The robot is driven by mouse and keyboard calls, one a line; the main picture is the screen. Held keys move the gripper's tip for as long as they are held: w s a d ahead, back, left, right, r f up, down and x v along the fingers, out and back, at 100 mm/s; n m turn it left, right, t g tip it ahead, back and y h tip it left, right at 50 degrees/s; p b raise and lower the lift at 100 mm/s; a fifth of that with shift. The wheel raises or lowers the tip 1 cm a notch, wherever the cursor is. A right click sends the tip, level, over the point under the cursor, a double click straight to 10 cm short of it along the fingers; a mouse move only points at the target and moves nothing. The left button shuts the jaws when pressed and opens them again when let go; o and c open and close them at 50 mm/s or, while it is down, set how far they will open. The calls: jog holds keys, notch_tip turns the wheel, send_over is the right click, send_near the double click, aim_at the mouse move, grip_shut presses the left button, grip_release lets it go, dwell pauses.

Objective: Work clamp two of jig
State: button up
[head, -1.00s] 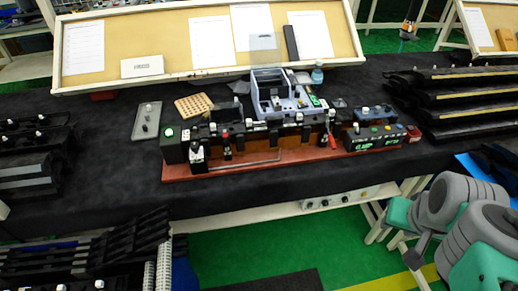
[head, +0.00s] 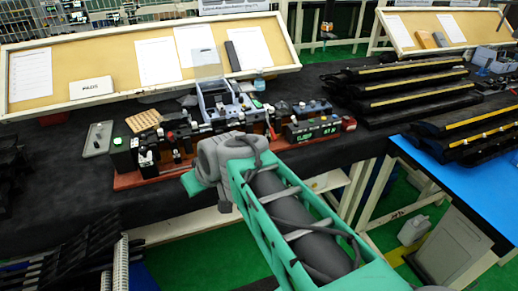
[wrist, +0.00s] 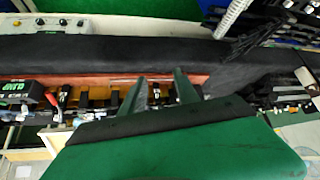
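The jig is a dark fixture with several clamps on a red-brown base (head: 128,181) on the black-covered table. Metal and black clamps (head: 146,158) stand along its front; I cannot tell which is number two. In the wrist view, the jig's dark clamp blocks (wrist: 84,98) run along the base strip, with a red-handled clamp (wrist: 53,101) at the left.
A display box (head: 311,130) with green lettering stands at the jig's right end. A grey-blue bin (head: 217,100) is behind the jig. A grey tray (head: 98,138) lies to the left. Dark rails (head: 405,88) are stacked at the right. A notice board (head: 110,61) stands behind.

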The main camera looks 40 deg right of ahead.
aim_at(276, 140)
jog(key=w+d+f+t+h+b, duration=0.1)
jog(key=w+d+f+t+b, duration=0.1)
jog(key=w+d+f+b, duration=0.4)
jog(key=w+d+f+t+b, duration=0.3)
jog(key=w+d+f, duration=0.1)
jog(key=d, duration=0.5)
jog(key=s+d+f+m+t+h+b, duration=0.1)
jog(key=d+t+h+b, duration=0.15)
jog(key=d, duration=0.75)
jog(key=s+d+m+t+h+b, duration=0.2)
jog(key=d+h+b, duration=0.15)
jog(key=d, duration=0.65)
jog(key=shift+y, duration=0.3)
jog(key=x, duration=0.4)
jog(key=p+x, duration=0.1)
jog(key=x, duration=0.1)
jog(key=shift+w+a+r, duration=0.1)
jog(key=shift+w+r, duration=0.15)
jog(key=shift+w, duration=0.25)
jog(key=shift+w+d, duration=0.2)
jog(key=shift+w, duration=0.2)
grip_shut()
